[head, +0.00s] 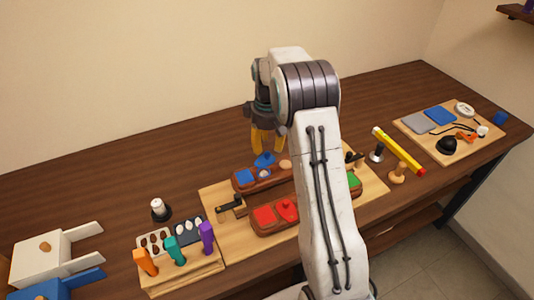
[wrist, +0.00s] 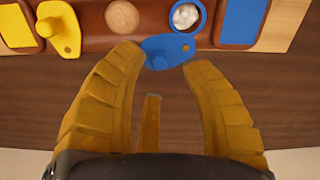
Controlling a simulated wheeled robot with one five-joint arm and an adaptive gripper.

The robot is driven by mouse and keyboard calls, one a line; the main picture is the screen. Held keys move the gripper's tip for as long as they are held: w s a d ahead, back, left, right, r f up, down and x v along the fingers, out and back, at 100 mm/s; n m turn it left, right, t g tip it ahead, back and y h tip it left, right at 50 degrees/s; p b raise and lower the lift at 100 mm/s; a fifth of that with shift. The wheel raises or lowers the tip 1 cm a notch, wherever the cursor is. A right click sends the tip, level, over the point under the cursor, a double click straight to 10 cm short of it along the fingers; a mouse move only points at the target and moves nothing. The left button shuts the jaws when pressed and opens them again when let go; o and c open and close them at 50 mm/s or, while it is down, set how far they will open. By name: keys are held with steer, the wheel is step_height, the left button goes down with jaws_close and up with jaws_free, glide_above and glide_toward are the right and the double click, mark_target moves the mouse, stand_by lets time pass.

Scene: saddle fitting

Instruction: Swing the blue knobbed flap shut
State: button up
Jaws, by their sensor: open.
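The blue knobbed flap (wrist: 166,50) is swung out to one side of its blue-rimmed round cup (wrist: 187,15), over the block's edge. The cup is uncovered and holds something white. In the head view the flap (head: 264,160) sits at the far edge of the rear wooden block (head: 241,186). My gripper (wrist: 160,59) is open, with one yellow finger on each side of the flap and nothing clasped between them. In the head view my gripper (head: 268,143) hangs just behind the flap. Whether a finger touches the flap cannot be told.
A yellow knobbed flap (wrist: 62,28) and a tan round disc (wrist: 122,17) are on the same block. A front block with a red knobbed flap (head: 287,208) lies nearer. My arm hides part of the board (head: 214,192). Bare table lies behind the blocks.

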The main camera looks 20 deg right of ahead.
mark_target(267, 152)
steer(key=shift+f, duration=2.15)
jaws_close()
